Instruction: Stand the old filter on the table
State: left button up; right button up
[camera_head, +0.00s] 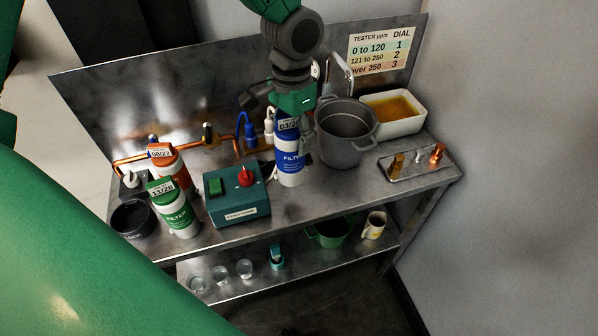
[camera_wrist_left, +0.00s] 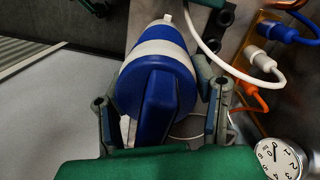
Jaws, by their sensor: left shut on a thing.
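A white filter with a blue band and a date tag, the blue filter (camera_head: 289,163), is upright near the middle of the steel table (camera_head: 330,190). My left gripper (camera_head: 292,104) comes down from above and is shut on its top end. In the left wrist view the blue filter (camera_wrist_left: 158,62) lies between the two fingers of the left gripper (camera_wrist_left: 163,118). Its base appears at the tabletop, but I cannot tell whether it touches. An orange filter (camera_head: 166,156) and a green filter (camera_head: 176,212) stand at the left. My right gripper is not in view.
A teal tester box (camera_head: 236,198) stands left of the blue filter, and a grey pot (camera_head: 345,140) close on its right. Copper pipe (camera_head: 135,160) and hoses run behind. A white tub (camera_head: 394,115) and a fittings tray (camera_head: 415,172) are further right. Bare tabletop lies in front.

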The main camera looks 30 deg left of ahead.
aim_at(288, 119)
pick_arm(q)
jog(key=f, duration=0.2)
jog(key=s+f, duration=0.1)
jog(key=shift+s+a+f, duration=0.1)
jog(key=shift+a+f, duration=0.1)
jog(key=shift+a, duration=0.1)
jog(key=f, duration=0.3)
jog(key=shift+w+f+p, duration=0.2)
jog(key=shift+f+p, duration=0.1)
jog(key=shift+f, duration=0.05)
jog(key=shift+w+f, duration=0.1)
jog(key=shift+f, duration=0.2)
jog(key=shift+d, duration=0.2)
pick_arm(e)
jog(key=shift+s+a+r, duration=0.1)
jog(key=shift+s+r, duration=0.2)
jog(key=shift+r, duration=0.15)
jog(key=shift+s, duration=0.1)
pick_arm(q)
jog(key=o, duration=1)
jog(key=shift+f, duration=0.1)
jog(key=shift+o, duration=0.8)
jog(key=shift+a, duration=0.15)
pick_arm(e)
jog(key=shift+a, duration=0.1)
